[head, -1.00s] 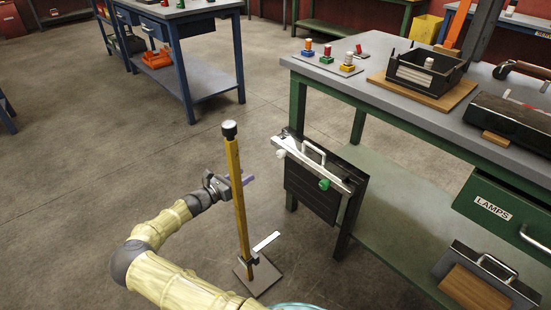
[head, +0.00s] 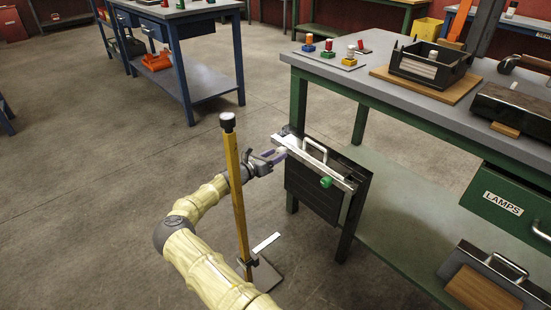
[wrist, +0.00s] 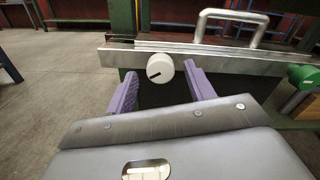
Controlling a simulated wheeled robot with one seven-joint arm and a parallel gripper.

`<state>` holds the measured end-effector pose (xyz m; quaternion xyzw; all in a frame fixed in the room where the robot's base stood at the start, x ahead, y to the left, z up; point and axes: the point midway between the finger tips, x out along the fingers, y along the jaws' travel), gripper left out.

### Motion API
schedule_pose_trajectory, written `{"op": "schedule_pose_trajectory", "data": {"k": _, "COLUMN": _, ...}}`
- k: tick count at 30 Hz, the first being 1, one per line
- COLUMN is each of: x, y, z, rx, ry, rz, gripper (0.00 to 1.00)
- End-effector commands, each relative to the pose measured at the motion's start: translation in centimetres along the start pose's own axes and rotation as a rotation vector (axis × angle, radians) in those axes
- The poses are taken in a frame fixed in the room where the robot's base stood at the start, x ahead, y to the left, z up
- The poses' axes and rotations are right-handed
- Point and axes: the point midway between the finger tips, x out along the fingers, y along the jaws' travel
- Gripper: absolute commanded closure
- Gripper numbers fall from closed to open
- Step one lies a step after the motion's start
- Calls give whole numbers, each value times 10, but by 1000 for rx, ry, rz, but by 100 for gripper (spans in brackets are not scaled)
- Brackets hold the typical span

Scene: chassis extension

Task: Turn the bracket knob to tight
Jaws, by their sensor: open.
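A silver bracket bar (head: 338,177) with a handle runs along the top of a dark panel at the green bench's left end. In the wrist view a round white knob (wrist: 160,68) with a short black mark, tilted toward lower left to upper right, sits on the front of the bar (wrist: 230,58). A green knob (head: 326,182) is farther right on the bar; it also shows in the wrist view (wrist: 305,77). My gripper (head: 279,155) is open, its purple fingers on either side of the white knob, with gaps visible. The head view mostly hides the white knob behind the fingers.
A yellow post (head: 237,195) with a dark cap stands on a floor plate close by my forearm. A white strip (head: 265,243) sticks out near its foot. The green bench (head: 420,105) holds coloured knobs and a black tray. Floor on the left is clear.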

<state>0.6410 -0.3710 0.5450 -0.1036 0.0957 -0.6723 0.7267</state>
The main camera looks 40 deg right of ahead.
Motion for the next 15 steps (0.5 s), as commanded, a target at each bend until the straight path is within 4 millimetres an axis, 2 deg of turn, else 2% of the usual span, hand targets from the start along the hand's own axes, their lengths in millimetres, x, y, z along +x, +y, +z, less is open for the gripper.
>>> {"op": "schedule_pose_trajectory", "data": {"k": 3, "x": 7, "y": 0, "z": 0, "rx": 0, "ry": 0, "rz": 0, "gripper": 47}}
{"op": "schedule_pose_trajectory", "data": {"k": 11, "x": 8, "y": 0, "z": 0, "rx": 0, "ry": 0, "rz": 0, "gripper": 47}}
{"op": "schedule_pose_trajectory", "data": {"k": 15, "x": 7, "y": 0, "z": 0, "rx": 0, "ry": 0, "rz": 0, "gripper": 74}}
